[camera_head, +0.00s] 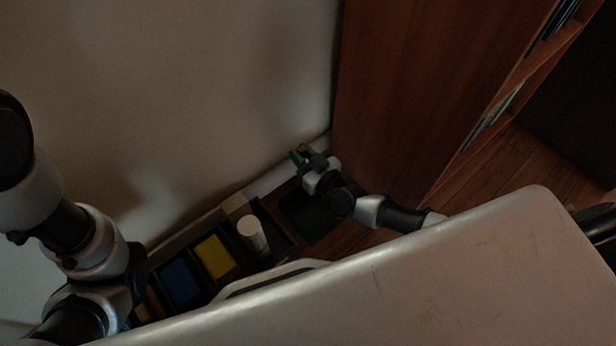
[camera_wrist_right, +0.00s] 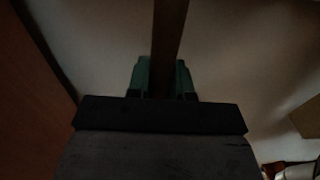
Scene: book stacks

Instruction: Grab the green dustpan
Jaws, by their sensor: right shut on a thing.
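My right gripper (camera_head: 302,153) is low by the wall, near the corner with the wooden bookcase. In the wrist view, the right gripper (camera_wrist_right: 164,75) shows two green finger-like pieces. In the head view, a small reddish-brown bit shows between the green pieces. I cannot make out a green dustpan body in either view, nor tell whether the bar belongs to it. My left arm shows at the left, but its gripper is out of view.
A brown wooden bookcase (camera_head: 400,80) stands right of the gripper. A pale wall (camera_head: 190,80) is behind. Below are a white cylinder (camera_head: 252,235), a yellow piece (camera_head: 215,256) and a blue piece (camera_head: 179,283). Wooden floor (camera_head: 485,165) shows at right. The view is dark.

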